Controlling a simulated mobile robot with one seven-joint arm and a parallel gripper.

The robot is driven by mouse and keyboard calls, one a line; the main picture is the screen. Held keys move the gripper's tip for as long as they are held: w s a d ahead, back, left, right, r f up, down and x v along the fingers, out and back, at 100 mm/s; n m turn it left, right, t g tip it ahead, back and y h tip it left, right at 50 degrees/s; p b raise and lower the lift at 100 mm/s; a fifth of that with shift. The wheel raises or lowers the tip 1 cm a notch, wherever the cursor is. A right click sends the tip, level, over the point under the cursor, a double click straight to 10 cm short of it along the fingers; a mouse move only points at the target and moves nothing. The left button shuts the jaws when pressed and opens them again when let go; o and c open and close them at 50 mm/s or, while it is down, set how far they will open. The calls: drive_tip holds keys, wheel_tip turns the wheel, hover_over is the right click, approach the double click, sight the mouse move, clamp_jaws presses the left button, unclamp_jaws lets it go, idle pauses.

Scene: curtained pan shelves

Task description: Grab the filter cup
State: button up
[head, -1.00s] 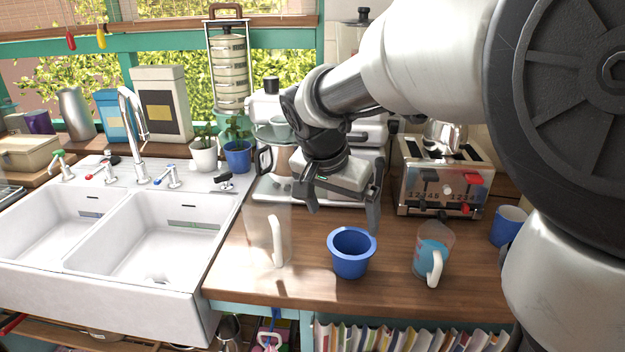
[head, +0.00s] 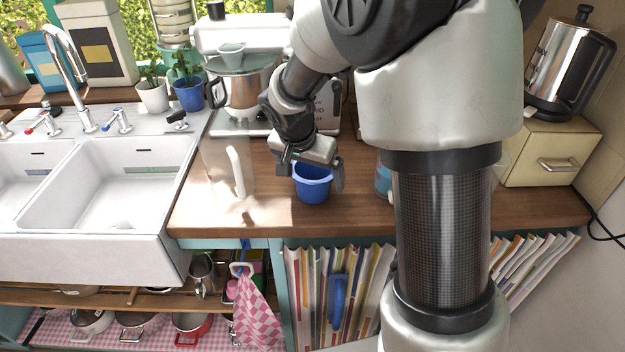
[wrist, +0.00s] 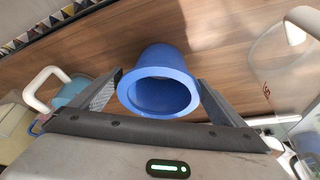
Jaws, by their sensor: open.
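The blue filter cup (head: 313,190) stands upright on the wooden counter, with a wide rim and an open top. My gripper (head: 312,174) is open and reaches down over the cup in the head view, partly covering its rim. In the wrist view the cup (wrist: 158,62) sits between the two fingers of my gripper (wrist: 160,82), one finger on each side. The left finger looks close to the cup's rim, and I cannot tell whether either finger touches it.
A clear jug with a white handle (head: 236,172) stands left of the cup, close to it. A blue-banded mug (head: 383,178) is to the right, partly behind my arm. The coffee machine (head: 240,88) is behind, and the sink (head: 120,190) is left.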

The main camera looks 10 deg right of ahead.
drive_tip(key=shift+x, duration=0.8)
drive_tip(key=c, duration=0.9)
drive_tip(key=shift+r, duration=0.15)
